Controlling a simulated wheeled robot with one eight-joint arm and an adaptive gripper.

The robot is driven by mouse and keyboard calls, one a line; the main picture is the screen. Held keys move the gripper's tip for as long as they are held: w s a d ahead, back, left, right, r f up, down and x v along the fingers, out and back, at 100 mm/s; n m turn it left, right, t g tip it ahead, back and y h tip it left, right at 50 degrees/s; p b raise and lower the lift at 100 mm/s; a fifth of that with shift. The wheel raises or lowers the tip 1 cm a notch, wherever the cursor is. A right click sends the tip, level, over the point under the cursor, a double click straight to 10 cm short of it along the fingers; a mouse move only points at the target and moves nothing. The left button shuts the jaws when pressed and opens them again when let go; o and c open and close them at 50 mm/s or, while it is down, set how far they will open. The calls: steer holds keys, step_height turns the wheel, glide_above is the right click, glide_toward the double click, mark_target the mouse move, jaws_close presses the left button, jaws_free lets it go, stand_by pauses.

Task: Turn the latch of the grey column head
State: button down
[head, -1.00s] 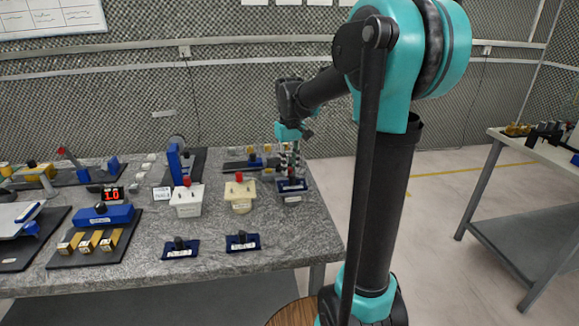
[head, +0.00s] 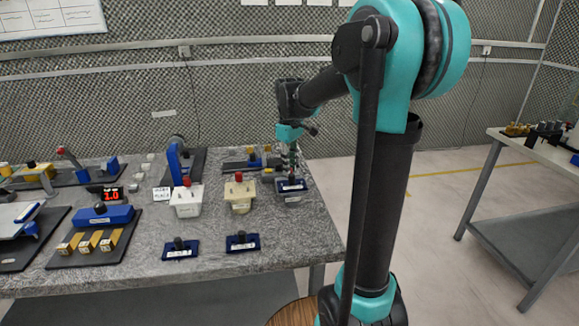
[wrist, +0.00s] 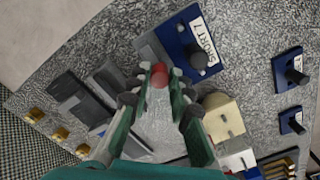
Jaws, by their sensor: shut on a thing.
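The grey column head (head: 293,199) stands at the right end of the bench, at the right of the row of heads. A blue block with a black knob and a label reading SHORT 7 (wrist: 190,50) shows at it in the wrist view; my gripper partly hides this area in the head view. The red latch knob (wrist: 159,76) is between my fingertips. My gripper (wrist: 157,90) is shut on the red latch knob, pointing down. How far the latch is turned cannot be told.
A cream head (head: 240,196) and a white head (head: 186,201) stand to the left. Two small blue blocks with black knobs (head: 181,249) (head: 242,241) lie in front. A second table (head: 530,150) stands at the right, across clear floor.

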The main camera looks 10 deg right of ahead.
steer(key=c, duration=1.4)
jaws_free()
steer(key=shift+o, duration=0.2)
steer(key=shift+r, duration=0.1)
step_height(320, 180, up, 12)
